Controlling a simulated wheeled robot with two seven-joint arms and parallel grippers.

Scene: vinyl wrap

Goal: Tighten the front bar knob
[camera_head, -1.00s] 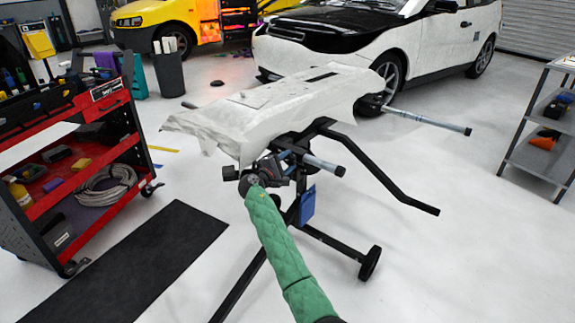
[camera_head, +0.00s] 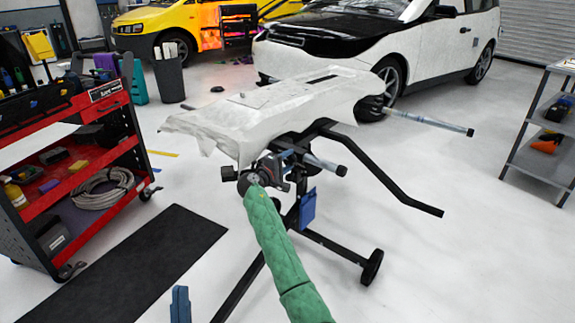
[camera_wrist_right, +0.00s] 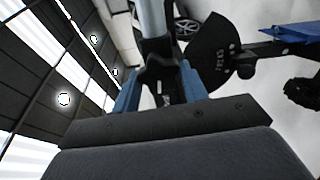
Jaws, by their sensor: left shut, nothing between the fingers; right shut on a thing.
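The black stand carries a white-wrapped panel (camera_head: 275,103) in the head view. Its front bar (camera_head: 325,164) is a short grey tube with a dark end, sticking out to the right below the panel. My right gripper (camera_head: 270,168), at the end of the green-sleeved arm, is at the clamp by the front bar. In the right wrist view its blue fingers (camera_wrist_right: 158,90) close around a dark part, apparently the front bar knob (camera_wrist_right: 160,72), mostly hidden by the gripper. My left gripper (camera_head: 180,303) shows only blue fingertips at the bottom edge, shut and empty, away from the stand.
A longer rear bar (camera_head: 432,122) and a bent black leg (camera_head: 385,182) extend right from the stand. A red tool cart (camera_head: 110,150) stands left, beside a black mat (camera_head: 140,265). A grey shelf (camera_head: 540,155) stands right. A white car (camera_head: 430,45) is behind. Floor at lower right is clear.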

